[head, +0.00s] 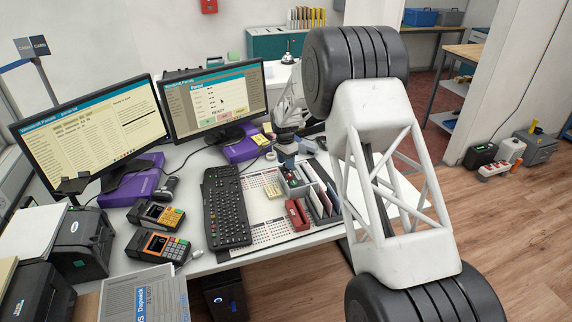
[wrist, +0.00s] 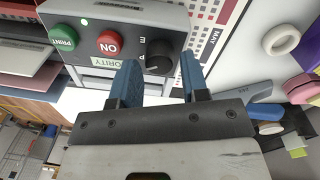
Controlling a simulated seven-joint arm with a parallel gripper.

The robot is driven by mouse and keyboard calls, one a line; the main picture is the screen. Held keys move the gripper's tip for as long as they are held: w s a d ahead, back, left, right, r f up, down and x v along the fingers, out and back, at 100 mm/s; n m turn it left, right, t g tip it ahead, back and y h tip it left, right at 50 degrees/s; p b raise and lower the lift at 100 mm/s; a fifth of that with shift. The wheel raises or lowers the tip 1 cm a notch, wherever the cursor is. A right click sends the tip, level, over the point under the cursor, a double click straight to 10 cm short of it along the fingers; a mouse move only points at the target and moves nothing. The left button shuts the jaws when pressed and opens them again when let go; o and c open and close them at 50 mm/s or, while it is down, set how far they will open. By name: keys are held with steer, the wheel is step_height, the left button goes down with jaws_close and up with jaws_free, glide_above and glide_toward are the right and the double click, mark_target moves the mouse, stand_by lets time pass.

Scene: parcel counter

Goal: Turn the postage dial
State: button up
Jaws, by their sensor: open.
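The postage dial (wrist: 159,57) is a round black knob on a grey panel. In the wrist view it is at the top centre, between my gripper's two blue fingertips. My gripper (wrist: 158,75) is open, with one finger on either side of the dial; I cannot tell whether they touch it. The panel (wrist: 85,22) also carries a green PRINT button (wrist: 64,38) and a red ON button (wrist: 110,43) to the left of the dial. In the head view the panel is small on the desk, and my gripper (head: 287,160) is above it, partly hidden.
A black keyboard (head: 226,205) lies left of the panel, and a red stapler-like object (head: 297,214) is in front. Two monitors (head: 215,98) stand behind. Card terminals (head: 160,246) sit at the left front.

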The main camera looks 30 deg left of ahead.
steer(key=shift+f, duration=0.7)
steer(key=c, duration=0.6)
steer(key=shift+c, duration=0.2)
steer(key=shift+n, duration=0.3)
steer(key=n, duration=1.1)
steer(key=shift+s+t, duration=0.1)
steer(key=shift+t, duration=0.2)
